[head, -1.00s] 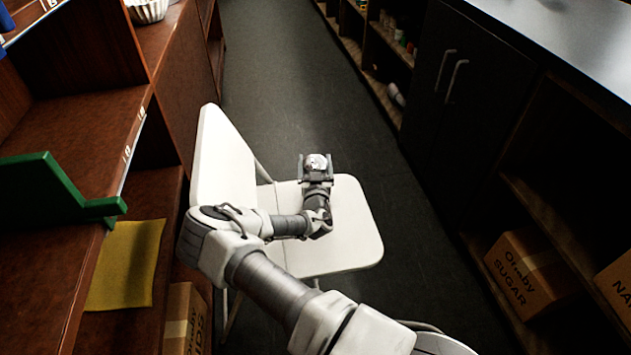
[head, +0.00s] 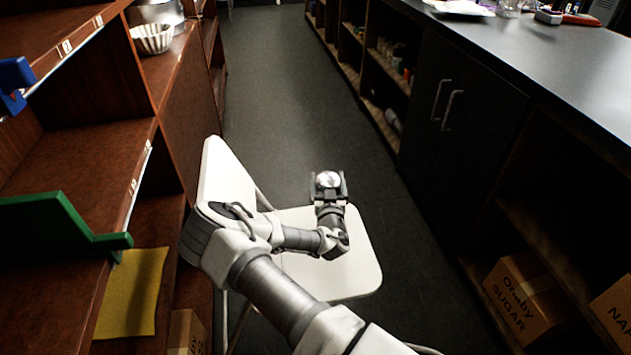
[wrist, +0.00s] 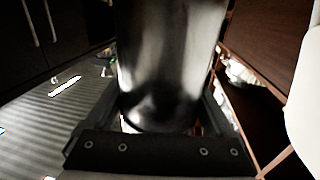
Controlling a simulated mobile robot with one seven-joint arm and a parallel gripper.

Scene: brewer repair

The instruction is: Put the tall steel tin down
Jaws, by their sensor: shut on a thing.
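The tall steel tin (head: 328,180) is in my gripper (head: 327,186) above the white folding chair's seat (head: 358,270) in the head view. Only its round shiny top shows there. In the wrist view the tin (wrist: 168,65) is a shiny upright cylinder between the two fingers of my gripper (wrist: 165,120), which is shut on it. I cannot tell how high the tin is above the seat, and its lower end is hidden.
Wooden shelves (head: 90,165) stand on the left, with a green bracket (head: 50,230), a yellow cloth (head: 132,290) and a white fluted bowl (head: 151,39). A dark counter (head: 560,60) runs along the right, above shelves with cardboard boxes (head: 525,295). The aisle floor (head: 290,90) is clear.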

